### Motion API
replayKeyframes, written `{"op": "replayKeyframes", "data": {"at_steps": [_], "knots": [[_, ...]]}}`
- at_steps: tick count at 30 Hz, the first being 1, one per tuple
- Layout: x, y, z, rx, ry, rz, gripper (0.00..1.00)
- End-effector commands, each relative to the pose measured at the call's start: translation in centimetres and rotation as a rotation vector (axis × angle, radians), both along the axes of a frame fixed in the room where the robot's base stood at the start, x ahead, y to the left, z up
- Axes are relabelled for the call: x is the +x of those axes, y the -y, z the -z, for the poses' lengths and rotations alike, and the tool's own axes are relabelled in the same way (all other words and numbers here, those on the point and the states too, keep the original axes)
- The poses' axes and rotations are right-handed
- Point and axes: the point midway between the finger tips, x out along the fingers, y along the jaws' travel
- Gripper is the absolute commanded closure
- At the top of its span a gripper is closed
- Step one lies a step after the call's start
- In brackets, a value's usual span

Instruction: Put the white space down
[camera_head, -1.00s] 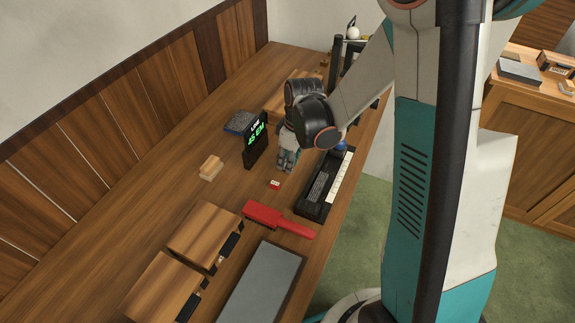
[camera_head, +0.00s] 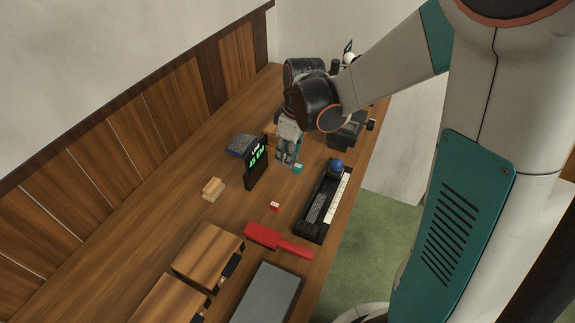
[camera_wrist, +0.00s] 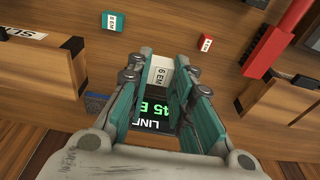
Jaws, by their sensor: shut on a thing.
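My gripper (camera_head: 287,163) is shut on the white space (camera_wrist: 160,74), a small block marked "6 EM" that shows between the teal fingers in the wrist view. In the head view the block is hidden by the fingers. The gripper hangs over the table beside the black display (camera_head: 257,164) with green digits. The display also shows past the fingers in the wrist view (camera_wrist: 155,108). A small teal block (camera_head: 298,168) lies just right of the gripper. A small red block (camera_head: 274,206) lies nearer the front. Both show in the wrist view too.
A black tray (camera_head: 312,225) with a white ruled strip lies along the right table edge, a blue ball (camera_head: 337,166) at its far end. A red brush (camera_head: 264,236), wooden boxes (camera_head: 205,256) and a grey slab (camera_head: 268,294) lie in front. A wooden block (camera_head: 213,188) stands left.

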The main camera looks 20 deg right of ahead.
Motion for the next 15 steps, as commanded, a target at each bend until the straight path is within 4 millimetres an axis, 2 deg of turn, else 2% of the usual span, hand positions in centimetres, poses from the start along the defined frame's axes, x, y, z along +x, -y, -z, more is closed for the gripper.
{"op": "replayKeyframes", "data": {"at_steps": [1,6,10,15], "knots": [[0.0,0.0,-1.8,0.0,0.0,0.0,1.0],[0.0,0.0,-5.3,0.0,0.0,0.0,1.0],[0.0,0.0,-6.9,0.0,0.0,0.0,1.0],[0.0,0.0,-7.9,0.0,0.0,0.0,1.0]]}}
